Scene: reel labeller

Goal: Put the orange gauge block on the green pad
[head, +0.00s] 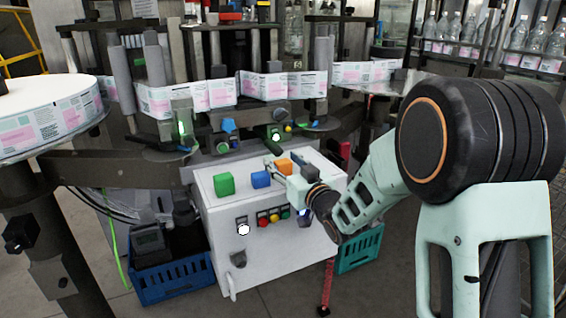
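The orange gauge block (284,166) is on or just above the white cabinet top, toward its back right. A blue block (261,179) is left of it. A green square piece (224,184) is farther left on the same top; it looks thick, and I cannot tell whether it is the pad or another block. My gripper (276,171) reaches in from the right, low over the cabinet, with its fingertips close to the orange and blue blocks. The fingers are small here and partly overlap the blocks. I cannot tell whether they touch or hold anything.
The white cabinet (300,258) has coloured buttons (269,217) on its front. The labeller's metal frame and label web (208,95) stand above and behind the blocks. Blue (174,281) and green (360,250) crates stand on the floor. A label reel (45,118) is at left.

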